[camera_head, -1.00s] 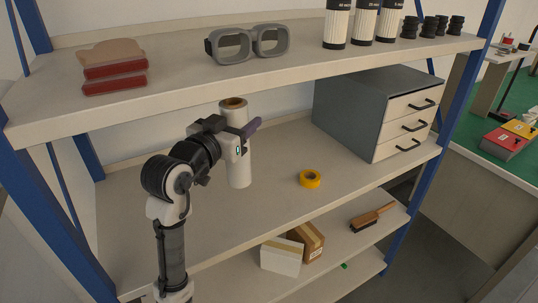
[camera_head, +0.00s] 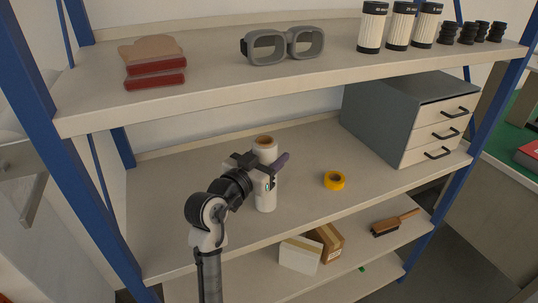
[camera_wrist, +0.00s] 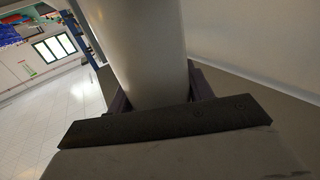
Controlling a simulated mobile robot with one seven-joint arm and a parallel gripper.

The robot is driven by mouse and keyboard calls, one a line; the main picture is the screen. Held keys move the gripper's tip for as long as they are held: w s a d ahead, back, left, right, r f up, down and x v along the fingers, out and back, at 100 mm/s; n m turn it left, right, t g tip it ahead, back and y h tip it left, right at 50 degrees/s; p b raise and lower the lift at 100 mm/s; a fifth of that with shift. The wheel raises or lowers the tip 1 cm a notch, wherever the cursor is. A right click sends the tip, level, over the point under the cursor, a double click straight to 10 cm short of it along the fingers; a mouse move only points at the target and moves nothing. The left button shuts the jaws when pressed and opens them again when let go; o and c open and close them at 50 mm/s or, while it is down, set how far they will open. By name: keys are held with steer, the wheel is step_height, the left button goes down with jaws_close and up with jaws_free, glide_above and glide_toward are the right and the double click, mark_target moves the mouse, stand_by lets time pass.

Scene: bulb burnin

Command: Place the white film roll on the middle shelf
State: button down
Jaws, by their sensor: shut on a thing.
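The white film roll (camera_head: 266,195) stands upright at the middle shelf (camera_head: 210,225), with a brown core showing at its top. My gripper (camera_head: 268,168) is shut around the roll's upper part. The roll's bottom end appears at or just above the shelf surface; I cannot tell if it touches. In the wrist view the roll (camera_wrist: 140,50) fills the middle, between the dark fingers (camera_wrist: 160,95). Part of the roll is hidden behind my gripper.
On the middle shelf, a yellow tape roll (camera_head: 334,180) lies to the right and a grey drawer cabinet (camera_head: 385,120) stands at the right end. The upper shelf (camera_head: 220,90) holds goggles (camera_head: 284,45) above. Boxes (camera_head: 300,255) and a brush (camera_head: 394,222) lie on the shelf below.

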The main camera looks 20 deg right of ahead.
steer(key=c, duration=0.6)
jaws_free()
steer(key=shift+f, duration=0.1)
steer(key=shift+r, duration=0.2)
steer(key=b+v, duration=0.4)
steer(key=v, duration=0.8)
